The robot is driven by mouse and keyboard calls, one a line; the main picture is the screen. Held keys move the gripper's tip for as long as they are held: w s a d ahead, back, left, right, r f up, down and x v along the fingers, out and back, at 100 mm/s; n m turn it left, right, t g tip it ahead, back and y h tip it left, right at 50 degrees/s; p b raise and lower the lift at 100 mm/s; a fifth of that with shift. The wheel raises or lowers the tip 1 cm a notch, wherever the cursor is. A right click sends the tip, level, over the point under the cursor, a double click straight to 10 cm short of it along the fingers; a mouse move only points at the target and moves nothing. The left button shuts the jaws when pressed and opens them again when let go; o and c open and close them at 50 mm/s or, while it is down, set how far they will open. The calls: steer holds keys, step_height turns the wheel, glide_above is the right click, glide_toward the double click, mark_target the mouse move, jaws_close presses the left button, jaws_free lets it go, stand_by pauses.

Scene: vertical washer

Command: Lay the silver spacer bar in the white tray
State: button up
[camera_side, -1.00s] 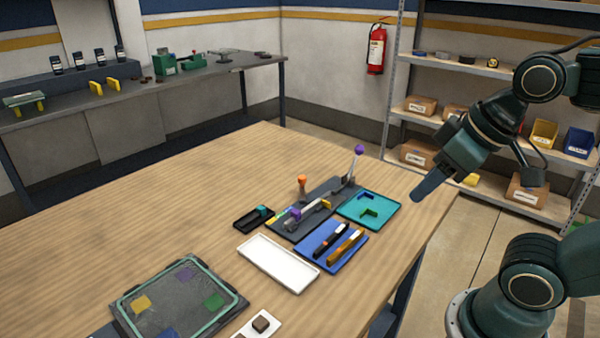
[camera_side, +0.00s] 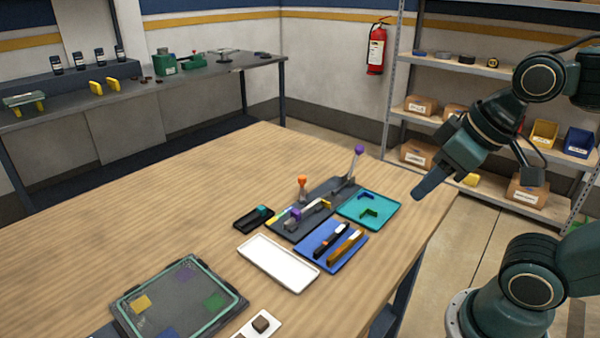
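The white tray (camera_side: 279,264) lies empty on the wooden table, near the middle of the view. A silver-grey bar-like piece (camera_side: 312,211), which may be the spacer bar, shows on the dark fixture (camera_side: 284,230) behind the tray. It is small and partly covered by purple and yellow parts, so I cannot be sure. The fixture has an orange-topped post (camera_side: 302,183) and a purple-knobbed lever (camera_side: 356,160), which stands up. My gripper (camera_side: 417,194) is above the table's right edge, right of the fixture and apart from everything. Its fingers overlap in this view; no held object shows.
A blue tray (camera_side: 343,262) with a black and a brown bar adjoins the white tray. A teal tray (camera_side: 385,205) and a small black tray (camera_side: 240,221) flank the fixture. A dark framed panel (camera_side: 215,262) lies at front left. The table's left side is clear.

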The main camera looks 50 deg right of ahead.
steer(key=w, duration=0.1)
steer(key=n+g, duration=0.6)
steer(key=n, duration=1.2)
glide_above(303, 210)
step_height(303, 210, down, 10)
steer(key=r, duration=0.1)
steer(key=shift+f, duration=0.3)
steer(key=shift+s+f, duration=0.1)
steer(key=shift+f, duration=6.8)
steer(key=shift+c, duration=0.5)
jaws_close()
